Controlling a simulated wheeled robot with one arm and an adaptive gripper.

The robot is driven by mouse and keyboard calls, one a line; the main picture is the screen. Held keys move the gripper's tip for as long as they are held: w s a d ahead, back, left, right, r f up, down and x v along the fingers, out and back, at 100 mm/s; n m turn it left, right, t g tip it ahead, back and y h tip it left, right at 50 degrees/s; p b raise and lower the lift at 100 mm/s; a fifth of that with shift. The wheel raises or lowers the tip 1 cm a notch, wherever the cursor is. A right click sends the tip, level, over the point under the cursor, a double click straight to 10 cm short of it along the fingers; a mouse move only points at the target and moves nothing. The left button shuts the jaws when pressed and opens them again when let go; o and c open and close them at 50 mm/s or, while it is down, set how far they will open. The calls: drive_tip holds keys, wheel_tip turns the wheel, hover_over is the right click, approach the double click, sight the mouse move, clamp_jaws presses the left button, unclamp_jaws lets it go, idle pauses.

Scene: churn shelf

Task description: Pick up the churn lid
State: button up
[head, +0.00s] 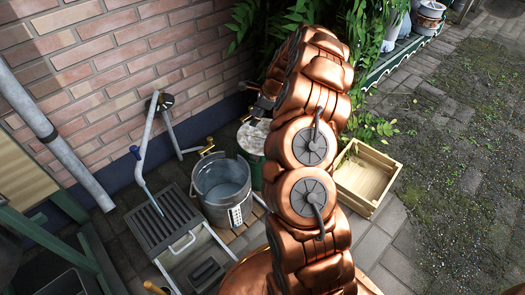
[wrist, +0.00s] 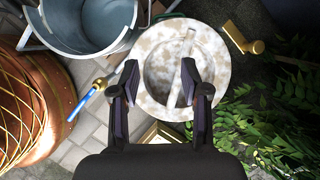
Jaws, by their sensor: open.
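The churn lid (wrist: 211,50) is a round, whitish disc with brown stains and a sunken middle in the wrist view. A pale bar handle crosses it. In the head view, the lid (head: 253,137) shows on top of a dark green churn (head: 250,167), partly behind my arm. My gripper (wrist: 159,76) is open and empty. In the wrist view its two dark fingers overlap the lid's left and middle part, with the handle near the right finger. I cannot tell how far above the lid they are.
A grey metal bucket (head: 222,184) stands close left of the churn. A wooden crate (head: 368,178) is to the right, with leafy plants (wrist: 270,115) near the lid. The brick wall (head: 110,70) is behind. A blue-handled tool (wrist: 85,101) lies beside the bucket.

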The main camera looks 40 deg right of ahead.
sight(263, 136)
drive_tip(key=d+f+m, duration=0.1)
drive_tip(key=d+f, duration=0.1)
drive_tip(key=f, duration=0.1)
drive_tip(key=d+f+m+b, duration=0.1)
drive_tip(key=d+f, duration=0.1)
drive_tip(key=f, duration=0.1)
drive_tip(key=s+d+f+m+h+b, duration=0.1)
drive_tip(key=d+f, duration=0.1)
drive_tip(key=d, duration=0.1)
drive_tip(key=shift+f, duration=0.4)
drive_tip(key=shift+b+x, duration=0.7)
drive_tip(key=shift+x, duration=0.45)
drive_tip(key=shift+w+a+b+x, duration=0.1)
drive_tip(key=shift+w+b+x, duration=0.1)
drive_tip(key=shift+b+x, duration=0.85)
drive_tip(key=shift+w+a+b+x, duration=0.15)
drive_tip(key=shift+b+x, duration=0.4)
drive_tip(key=shift+x, duration=1)
drive_tip(key=shift+r, duration=0.25)
clamp_jaws()
